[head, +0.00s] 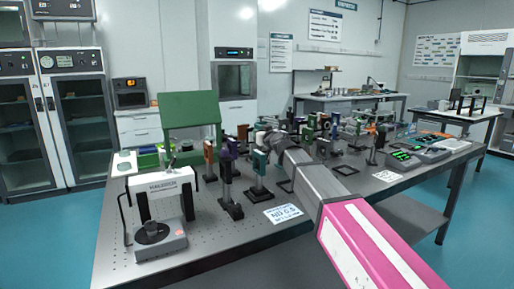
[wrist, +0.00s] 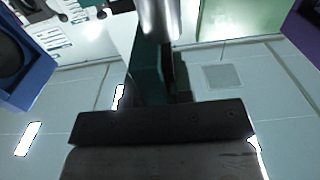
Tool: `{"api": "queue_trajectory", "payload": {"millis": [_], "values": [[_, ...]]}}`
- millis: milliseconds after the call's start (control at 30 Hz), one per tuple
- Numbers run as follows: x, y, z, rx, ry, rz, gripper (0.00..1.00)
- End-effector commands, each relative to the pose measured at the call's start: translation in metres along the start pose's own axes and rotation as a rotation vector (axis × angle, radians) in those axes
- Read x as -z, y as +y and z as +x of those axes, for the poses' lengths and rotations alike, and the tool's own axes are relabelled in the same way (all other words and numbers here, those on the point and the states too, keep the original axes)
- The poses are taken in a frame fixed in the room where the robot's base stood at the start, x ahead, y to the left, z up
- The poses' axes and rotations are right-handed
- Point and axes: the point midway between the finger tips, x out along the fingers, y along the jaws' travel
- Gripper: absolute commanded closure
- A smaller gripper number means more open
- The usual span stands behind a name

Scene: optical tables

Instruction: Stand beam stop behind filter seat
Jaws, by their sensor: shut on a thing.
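My gripper (head: 264,137) is at the end of my arm, above the middle of the optical table (head: 110,262); its fingers do not show clearly in the head view. In the wrist view its dark body crosses the lower part, and my gripper (wrist: 165,75) is shut on a dark green piece, apparently the beam stop (wrist: 148,72). A shiny metal cylinder (wrist: 158,18) shows above that piece; I cannot tell whether they are joined. I cannot clearly pick out the filter seat. A dark square frame (head: 286,186) lies near a white ND 0.5 card (head: 284,213).
Posts with mounts crowd the table, including a teal one (head: 260,162) and a purple one (head: 226,152) left of my arm. A blue mount (wrist: 22,65) is at the left of the wrist view. A white-framed instrument (head: 158,205) stands at the table's left. A green panel (head: 190,108) stands behind.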

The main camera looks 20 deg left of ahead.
Motion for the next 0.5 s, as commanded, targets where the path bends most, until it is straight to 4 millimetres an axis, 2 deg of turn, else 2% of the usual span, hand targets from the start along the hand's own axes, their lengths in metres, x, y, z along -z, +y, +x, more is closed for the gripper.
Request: {"api": "queue_trajectory", "payload": {"millis": [167, 333, 500], "values": [[-0.012, 0.000, 0.000, -0.001, 0.000, 0.002, 1.00], [-0.035, 0.000, 0.000, 0.000, -0.001, 0.002, 1.00], [-0.044, 0.000, 0.000, -0.001, 0.001, 0.001, 1.00]]}}
